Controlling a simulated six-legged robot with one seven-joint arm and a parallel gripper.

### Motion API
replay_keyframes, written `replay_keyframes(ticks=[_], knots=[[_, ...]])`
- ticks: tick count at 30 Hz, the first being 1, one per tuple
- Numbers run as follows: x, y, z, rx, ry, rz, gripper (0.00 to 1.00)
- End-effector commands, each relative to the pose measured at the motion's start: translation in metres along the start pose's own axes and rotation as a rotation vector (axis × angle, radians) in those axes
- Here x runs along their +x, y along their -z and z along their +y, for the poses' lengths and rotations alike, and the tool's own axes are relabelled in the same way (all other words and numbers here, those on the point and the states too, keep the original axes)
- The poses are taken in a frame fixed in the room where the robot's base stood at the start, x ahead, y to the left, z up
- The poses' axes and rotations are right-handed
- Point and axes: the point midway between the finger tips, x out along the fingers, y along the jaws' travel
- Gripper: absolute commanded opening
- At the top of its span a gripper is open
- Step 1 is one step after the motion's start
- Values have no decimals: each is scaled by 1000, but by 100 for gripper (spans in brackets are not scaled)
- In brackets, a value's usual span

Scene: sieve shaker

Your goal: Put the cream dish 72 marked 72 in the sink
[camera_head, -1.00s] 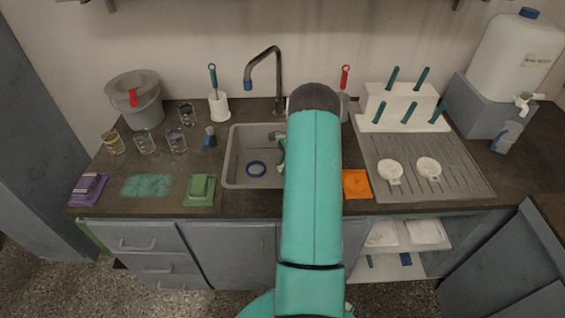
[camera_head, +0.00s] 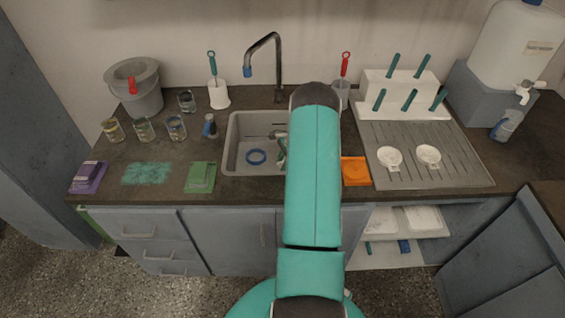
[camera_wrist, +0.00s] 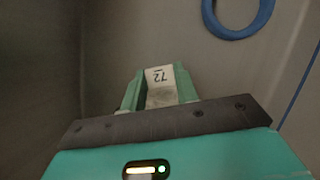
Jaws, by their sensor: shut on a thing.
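In the wrist view my gripper (camera_wrist: 158,88) is shut on a small cream piece marked 72 (camera_wrist: 159,76), the cream dish 72. Its label reads upside down between the green fingers. The rest of the dish is hidden. Grey sink walls (camera_wrist: 140,35) surround it. In the head view the grey sink (camera_head: 234,140) is set in the counter under the tap, and a bit of my gripper (camera_head: 282,150) shows inside its right part. My arm hides the rest of it. I cannot tell whether the dish touches the sink floor.
A blue ring (camera_head: 256,156) lies in the sink; it also shows in the wrist view (camera_wrist: 236,32). The dark tap (camera_head: 279,70) stands behind. An orange cloth (camera_head: 356,171) and a drainboard (camera_head: 455,165) with two white dishes (camera_head: 389,157) are to the right. Several glasses (camera_head: 176,127) stand left.

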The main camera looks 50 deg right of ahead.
Motion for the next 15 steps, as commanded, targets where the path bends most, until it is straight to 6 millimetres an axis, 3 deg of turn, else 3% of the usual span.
replay_keyframes(ticks=[15], knots=[[8, 3, 0, 0, 0, 0, 0]])
